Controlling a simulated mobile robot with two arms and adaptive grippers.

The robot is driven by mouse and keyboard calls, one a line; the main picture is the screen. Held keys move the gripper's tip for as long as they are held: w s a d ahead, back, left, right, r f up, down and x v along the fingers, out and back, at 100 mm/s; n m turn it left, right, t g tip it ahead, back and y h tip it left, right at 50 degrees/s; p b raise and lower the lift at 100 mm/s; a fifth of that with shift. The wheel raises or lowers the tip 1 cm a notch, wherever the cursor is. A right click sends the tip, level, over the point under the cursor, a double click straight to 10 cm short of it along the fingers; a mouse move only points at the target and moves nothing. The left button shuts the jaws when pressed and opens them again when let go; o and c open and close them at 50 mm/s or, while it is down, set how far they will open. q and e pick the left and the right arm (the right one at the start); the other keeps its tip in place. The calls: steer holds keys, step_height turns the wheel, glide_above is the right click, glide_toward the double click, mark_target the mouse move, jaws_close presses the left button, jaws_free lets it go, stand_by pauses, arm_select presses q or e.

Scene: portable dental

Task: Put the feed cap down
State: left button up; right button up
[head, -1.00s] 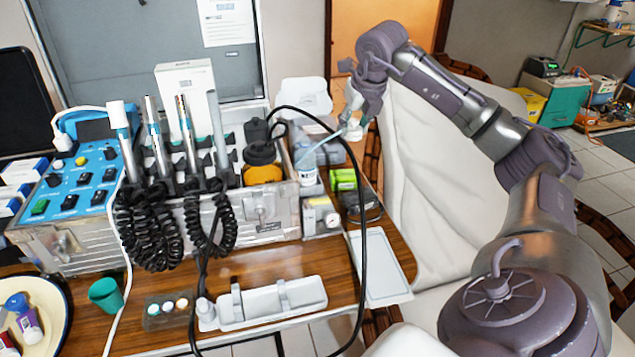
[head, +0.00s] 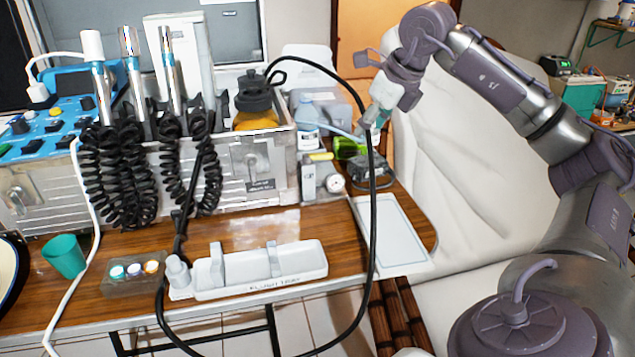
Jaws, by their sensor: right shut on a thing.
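My right gripper (head: 372,122) points down over the back right of the table, beside the black hose. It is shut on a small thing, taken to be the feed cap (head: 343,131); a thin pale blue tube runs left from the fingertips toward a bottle. The cap's body is mostly hidden by the fingers and the hose. The white-and-blue bottle (head: 307,118) stands behind the small grey box, left of the gripper. My left gripper is out of view.
A flat white tray (head: 392,232) lies empty at the table's right edge. A white flush tray (head: 262,287) lies in front. A black hose (head: 374,215) loops down past the gripper. A green item (head: 348,147) and a grey gauge box (head: 314,178) stand close below.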

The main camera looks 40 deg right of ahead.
steer(key=shift+w+a+f, duration=0.2)
steer(key=shift+w+f, duration=0.1)
steer(key=shift+f, duration=0.05)
steer(key=w+a+f, duration=0.1)
steer(key=w+f, duration=0.1)
steer(key=w, duration=0.1)
steer(key=w+a+f, duration=0.1)
steer(key=w+f, duration=0.1)
steer(key=w, duration=0.1)
steer(key=w+a+f, duration=0.1)
steer(key=w+f, duration=0.1)
steer(key=w, duration=0.1)
steer(key=shift+w, duration=0.3)
steer(key=shift+w+f, duration=0.15)
steer(key=shift+w, duration=0.15)
steer(key=shift+w+a+f+b, duration=0.1)
steer(key=shift+w+f+b, duration=0.05)
steer(key=shift+b, duration=0.2)
step_height(320, 180, down, 4)
steer(key=shift+r+b, duration=0.1)
steer(key=shift+b, duration=0.7)
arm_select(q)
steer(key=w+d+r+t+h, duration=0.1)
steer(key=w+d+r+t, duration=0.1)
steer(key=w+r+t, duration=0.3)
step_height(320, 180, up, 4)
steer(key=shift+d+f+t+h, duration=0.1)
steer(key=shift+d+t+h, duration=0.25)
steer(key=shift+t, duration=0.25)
